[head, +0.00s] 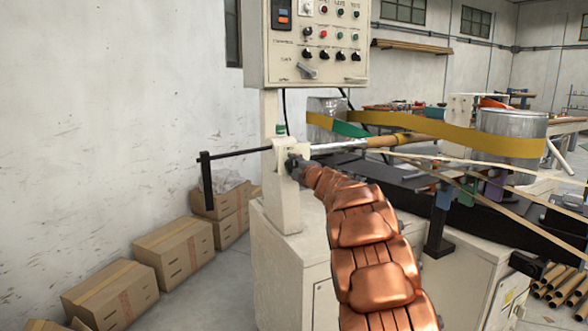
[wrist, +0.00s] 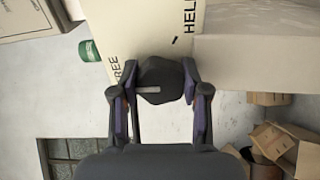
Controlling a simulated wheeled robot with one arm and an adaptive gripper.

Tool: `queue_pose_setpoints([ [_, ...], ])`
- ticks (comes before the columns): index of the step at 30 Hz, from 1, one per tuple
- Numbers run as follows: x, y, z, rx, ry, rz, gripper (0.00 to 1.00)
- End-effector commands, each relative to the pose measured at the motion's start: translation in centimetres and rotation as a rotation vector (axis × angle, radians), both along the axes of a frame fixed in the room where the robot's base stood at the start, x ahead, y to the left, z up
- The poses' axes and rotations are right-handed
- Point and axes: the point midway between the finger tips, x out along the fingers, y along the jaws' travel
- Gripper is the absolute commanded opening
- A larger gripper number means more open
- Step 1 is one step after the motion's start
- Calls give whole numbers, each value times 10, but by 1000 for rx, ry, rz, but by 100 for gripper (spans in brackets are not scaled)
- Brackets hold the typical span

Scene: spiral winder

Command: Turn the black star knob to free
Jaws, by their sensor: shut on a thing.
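The black star knob (wrist: 160,80) sits between the two fingers of my gripper (wrist: 160,92) in the wrist view, and the gripper is shut on it. A light grey pointer bar on the knob lies level in that view and points left. The cream plate (wrist: 140,35) behind the knob carries lettering that reads "FREE", partly covered by a finger, on the left and "HEL..." at the upper right. In the head view my gripper (head: 298,168) is at the cream winder post (head: 282,200), below the control panel; there my arm and gripper hide the knob.
The control panel (head: 318,45) hangs above my gripper. A black crank handle (head: 206,180) sticks out to the left of the post. A yellow belt (head: 430,130) and a steel drum (head: 510,132) are at the right. Cardboard boxes (head: 172,250) line the wall.

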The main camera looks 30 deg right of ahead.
Motion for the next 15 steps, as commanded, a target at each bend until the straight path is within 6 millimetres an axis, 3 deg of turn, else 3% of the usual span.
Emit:
queue_pose_setpoints([
  [12, 0, 0, -1, -6, 2, 0, 11],
  [13, 0, 0, -1, -6, 2, 0, 49],
  [15, 0, 0, -1, -6, 2, 0, 56],
])
